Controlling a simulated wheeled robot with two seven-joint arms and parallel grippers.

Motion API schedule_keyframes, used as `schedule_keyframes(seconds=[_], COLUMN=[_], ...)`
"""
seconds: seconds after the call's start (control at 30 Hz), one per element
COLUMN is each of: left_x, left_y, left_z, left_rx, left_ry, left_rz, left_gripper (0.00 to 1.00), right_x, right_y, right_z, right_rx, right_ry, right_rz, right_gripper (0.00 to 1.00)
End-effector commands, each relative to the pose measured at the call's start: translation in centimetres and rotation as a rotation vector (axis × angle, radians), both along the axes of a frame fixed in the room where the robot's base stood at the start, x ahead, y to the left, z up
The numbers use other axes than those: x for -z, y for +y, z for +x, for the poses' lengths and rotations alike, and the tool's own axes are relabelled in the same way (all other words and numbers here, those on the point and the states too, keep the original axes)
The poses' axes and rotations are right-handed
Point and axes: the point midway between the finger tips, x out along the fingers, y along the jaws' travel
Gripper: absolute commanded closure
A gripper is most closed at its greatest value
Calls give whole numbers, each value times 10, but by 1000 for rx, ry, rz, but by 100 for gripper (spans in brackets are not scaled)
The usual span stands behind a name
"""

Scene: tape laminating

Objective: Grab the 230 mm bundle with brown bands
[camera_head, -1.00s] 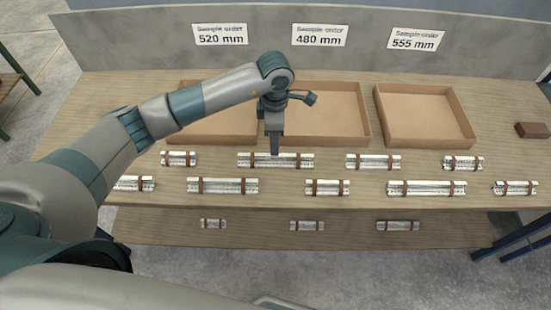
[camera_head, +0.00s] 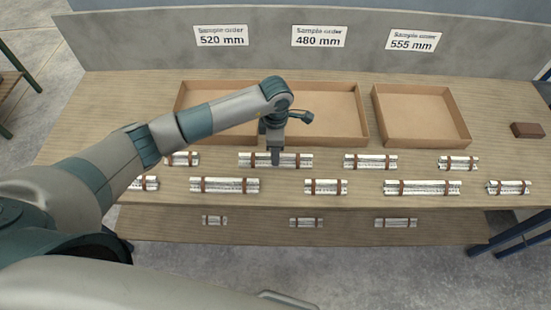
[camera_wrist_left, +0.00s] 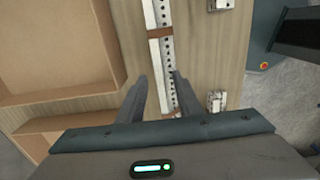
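A long silver bundle with brown bands (camera_head: 297,160) lies in the back row on the table, under my left gripper (camera_head: 275,162). In the left wrist view the same bundle (camera_wrist_left: 166,55) runs up the picture between the two fingers of my left gripper (camera_wrist_left: 159,78), which are open with a gap around it. I cannot tell whether the fingers touch it. Two other long banded bundles lie in the front row, one at the left (camera_head: 224,185) and one at the right (camera_head: 422,187). No lengths are readable on the bundles. My right gripper is not in view.
Shorter banded bundles lie nearby, such as one in the back row (camera_head: 370,161) and one in front (camera_head: 325,187). Open cardboard boxes stand behind, one at the right (camera_head: 465,140). A brown block (camera_head: 528,130) sits far right. A lower shelf (camera_head: 350,234) holds small bundles.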

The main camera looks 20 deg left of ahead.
Motion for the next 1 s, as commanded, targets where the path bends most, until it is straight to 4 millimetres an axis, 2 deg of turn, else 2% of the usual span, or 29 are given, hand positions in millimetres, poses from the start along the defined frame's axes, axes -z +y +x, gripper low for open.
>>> schedule_keyframes(seconds=[0.27,0.4,0.83,1.0], left_x=[0,0,-2,-13], left_y=[0,0,0,0], left_z=[0,0,1,1], left_rx=[0,0,-1,1], left_ry=[0,0,-1,-3], left_rz=[0,0,-1,-1], left_gripper=[68,99,100,100], right_x=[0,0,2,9], right_y=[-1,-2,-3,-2], right_z=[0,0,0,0], right_rx=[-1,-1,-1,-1], right_ry=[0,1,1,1], right_rz=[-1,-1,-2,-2], right_gripper=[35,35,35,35])
